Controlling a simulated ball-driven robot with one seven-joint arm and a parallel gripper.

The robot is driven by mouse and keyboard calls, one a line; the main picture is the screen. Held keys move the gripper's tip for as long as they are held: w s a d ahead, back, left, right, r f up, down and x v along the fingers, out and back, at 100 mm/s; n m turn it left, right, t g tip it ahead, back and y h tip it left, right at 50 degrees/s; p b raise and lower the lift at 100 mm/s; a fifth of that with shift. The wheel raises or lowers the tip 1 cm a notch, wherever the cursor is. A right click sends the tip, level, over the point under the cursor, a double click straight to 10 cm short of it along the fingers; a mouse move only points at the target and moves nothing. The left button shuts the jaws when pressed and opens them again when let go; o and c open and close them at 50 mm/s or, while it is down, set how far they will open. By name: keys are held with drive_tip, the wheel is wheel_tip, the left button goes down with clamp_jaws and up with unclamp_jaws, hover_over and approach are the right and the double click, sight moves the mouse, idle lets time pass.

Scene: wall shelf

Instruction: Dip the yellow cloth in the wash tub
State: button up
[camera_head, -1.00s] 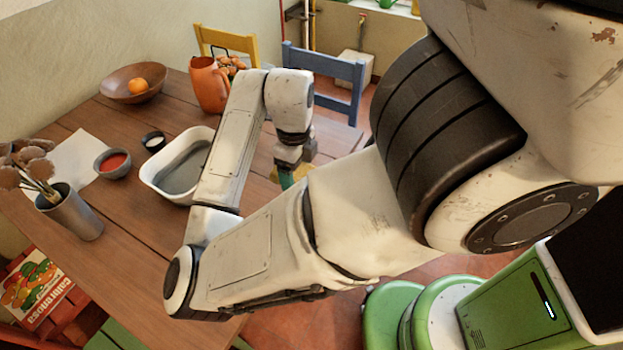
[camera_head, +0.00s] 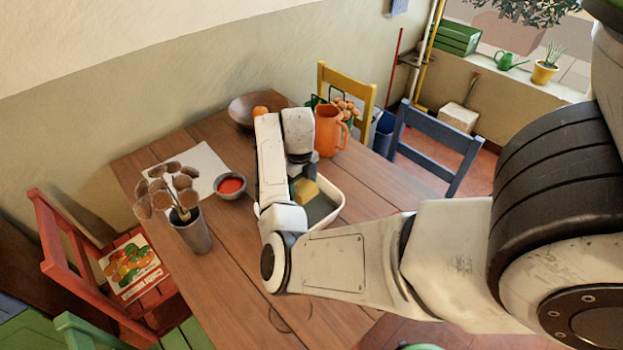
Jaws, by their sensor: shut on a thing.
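The white wash tub (camera_head: 338,206) stands on the table, partly hidden behind my forearm, with grey water (camera_head: 319,212) in it. The yellow cloth (camera_head: 306,191) is a small folded-looking piece at the end of my arm, over the tub's interior. My gripper (camera_head: 299,178) points down there, mostly hidden by its own wrist, and is shut on the yellow cloth. I cannot tell whether the cloth touches the water.
An orange jug (camera_head: 327,131) stands just behind the tub. A brown bowl (camera_head: 243,108) holds an orange. The table's front (camera_head: 225,290) is clear.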

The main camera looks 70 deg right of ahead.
drive_tip(key=shift+f+b, duration=3.8)
drive_tip(key=shift+f, duration=1.2)
drive_tip(key=shift+f+b, duration=1.05)
drive_tip(key=shift+f, duration=0.65)
wheel_tip(320, 180, up, 13)
drive_tip(key=p, duration=1.1)
drive_tip(key=shift+r, duration=0.15)
